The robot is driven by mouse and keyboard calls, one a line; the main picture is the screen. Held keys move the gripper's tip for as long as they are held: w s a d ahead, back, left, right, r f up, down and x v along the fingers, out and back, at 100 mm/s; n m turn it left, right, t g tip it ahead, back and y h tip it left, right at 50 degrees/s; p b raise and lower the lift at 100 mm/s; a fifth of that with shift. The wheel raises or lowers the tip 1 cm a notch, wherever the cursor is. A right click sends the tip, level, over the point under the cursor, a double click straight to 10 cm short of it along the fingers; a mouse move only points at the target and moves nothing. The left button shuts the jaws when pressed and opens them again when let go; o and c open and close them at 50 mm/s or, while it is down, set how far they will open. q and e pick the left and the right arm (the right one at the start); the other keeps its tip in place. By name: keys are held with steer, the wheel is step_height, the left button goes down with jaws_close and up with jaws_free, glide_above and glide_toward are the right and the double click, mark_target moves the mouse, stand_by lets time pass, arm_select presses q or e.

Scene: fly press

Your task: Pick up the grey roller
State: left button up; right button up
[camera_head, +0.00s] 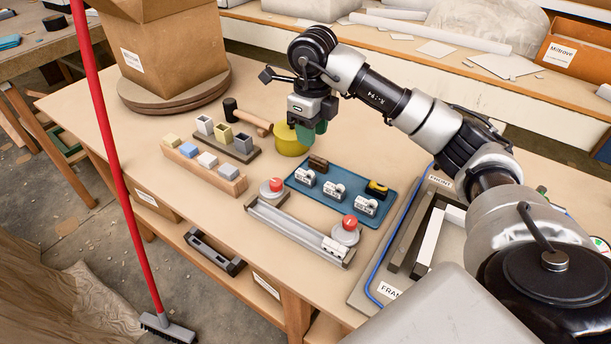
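I cannot clearly make out which thing is the grey roller. A long grey bar-like piece (291,229) lies along the table's front edge, in a metal holder with a white block at its right end. Grey round pieces with red tops stand at its left (271,191) and right (346,232). My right gripper (307,130) points down above the table, behind the blue tray and well apart from the bar. A green thing (320,127) shows at its fingers; whether it is held is unclear. My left gripper is out of view.
A blue tray (300,187) holds small white labelled pieces. A yellow bowl (288,143) and a mallet (231,112) are near the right gripper. Coloured blocks sit in a wooden rack (231,186) at left. A cardboard box (165,50) stands behind; a red broom handle (118,150) rises in front.

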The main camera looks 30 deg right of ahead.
mark_target(310, 171)
steer(key=f+b, duration=0.1)
steer(key=f, duration=0.1)
steer(key=f+b, duration=0.1)
steer(key=shift+w+d+f+b, duration=0.2)
steer(key=shift+w+f+b, duration=0.2)
steer(key=shift+f+b, duration=0.2)
steer(key=shift+f, duration=0.3)
step_height(310, 171, down, 5)
steer(key=shift+r, duration=0.1)
step_height(310, 171, down, 5)
steer(key=shift+w+r, duration=0.1)
steer(key=c, duration=0.6)
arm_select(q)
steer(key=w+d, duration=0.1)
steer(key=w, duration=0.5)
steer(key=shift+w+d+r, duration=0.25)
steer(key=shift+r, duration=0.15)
arm_select(e)
steer(key=shift+c, duration=0.2)
